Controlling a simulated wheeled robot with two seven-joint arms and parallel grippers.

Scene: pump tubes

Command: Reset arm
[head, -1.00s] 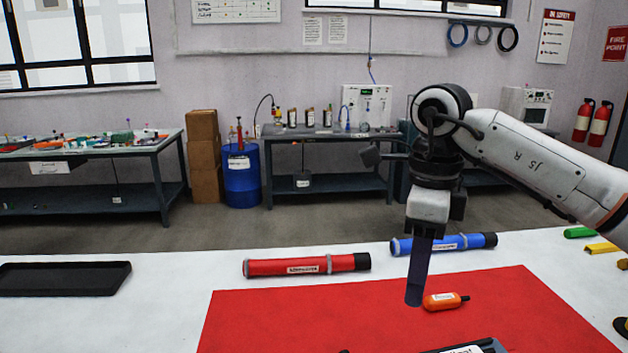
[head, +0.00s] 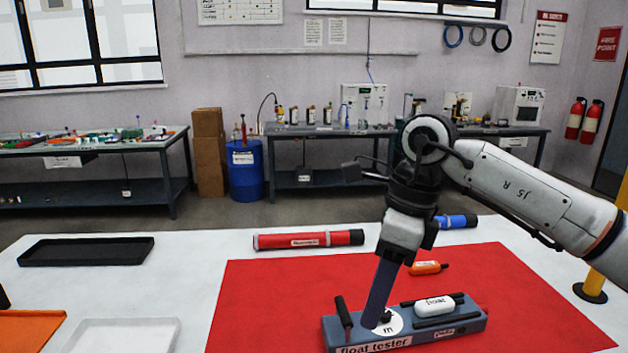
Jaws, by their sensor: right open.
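My right gripper (head: 375,320) hangs from the arm that comes in from the right, its long dark fingers pointing down and slightly left. It is open and nothing shows in it. The fingertips overlap the round white disc on the grey-blue float tester (head: 460,333); I cannot tell whether they touch it. A white float (head: 434,305) lies on the tester between dark bars, right of the fingers. A red tube (head: 290,241) lies behind the red mat. A blue tube (head: 457,221) is partly hidden by my right arm. My left gripper is not in view.
A small orange float (head: 425,268) lies on the red mat (head: 260,300) behind the tester. A black tray (head: 85,262), a white tray (head: 120,323) and an orange tray (head: 30,330) are on the left. A yellow post (head: 594,284) stands at the right.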

